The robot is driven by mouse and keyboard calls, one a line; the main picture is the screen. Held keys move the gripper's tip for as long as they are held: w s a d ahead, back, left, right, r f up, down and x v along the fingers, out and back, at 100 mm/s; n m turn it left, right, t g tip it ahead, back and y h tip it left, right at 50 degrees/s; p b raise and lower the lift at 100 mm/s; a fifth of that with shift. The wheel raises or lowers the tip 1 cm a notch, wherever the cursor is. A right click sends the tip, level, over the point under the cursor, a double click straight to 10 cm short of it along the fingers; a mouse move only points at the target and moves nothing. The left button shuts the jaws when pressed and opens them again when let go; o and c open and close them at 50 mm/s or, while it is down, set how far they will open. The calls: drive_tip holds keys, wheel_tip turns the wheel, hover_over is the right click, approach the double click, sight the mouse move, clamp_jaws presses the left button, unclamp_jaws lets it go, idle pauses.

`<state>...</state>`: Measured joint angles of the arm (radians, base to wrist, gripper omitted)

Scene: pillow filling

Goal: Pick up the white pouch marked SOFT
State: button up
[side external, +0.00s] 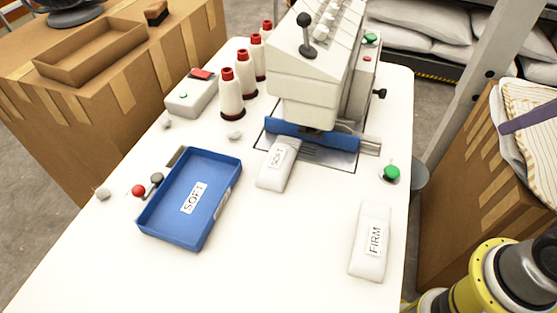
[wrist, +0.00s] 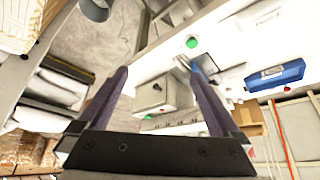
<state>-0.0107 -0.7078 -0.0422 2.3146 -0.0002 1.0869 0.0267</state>
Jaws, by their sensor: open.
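The white pouch marked SOFT (side external: 278,165) lies on the white table in the side view, tilted a little, with its upper end close to the blue bar of the machine. A second white pouch, marked FIRM (side external: 370,241), lies apart from it near the right edge. A blue tray labelled SOFT (side external: 170,228) stands to the left and looks empty; it also shows in the wrist view (wrist: 290,72). My gripper (wrist: 158,72) shows only in the wrist view, its two dark fingers wide apart with nothing between them. I cannot clearly make out the SOFT pouch there.
The grey-white machine (side external: 312,70) stands behind the SOFT pouch. Several red-capped spools (side external: 231,95) and a control box (side external: 192,93) are at the back left. A green button (side external: 391,173) sits on the right. The table's front middle is clear.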

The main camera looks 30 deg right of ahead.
drive_tip(key=w+a+r+m+g, duration=0.1)
drive_tip(key=w+a+r, duration=0.2)
drive_tip(key=w, duration=0.3)
drive_tip(key=w+a+r+m+g, duration=0.1)
drive_tip(key=w+a+r+m, duration=0.1)
drive_tip(key=w+a, duration=0.25)
drive_tip(key=m+g, duration=0.4)
drive_tip(key=m, duration=0.2)
hover_over(275, 163)
wheel_tip(275, 163, down, 11)
wheel_tip(275, 163, down, 14)
drive_tip(key=shift+f, duration=0.15)
drive_tip(key=shift+c, duration=0.2)
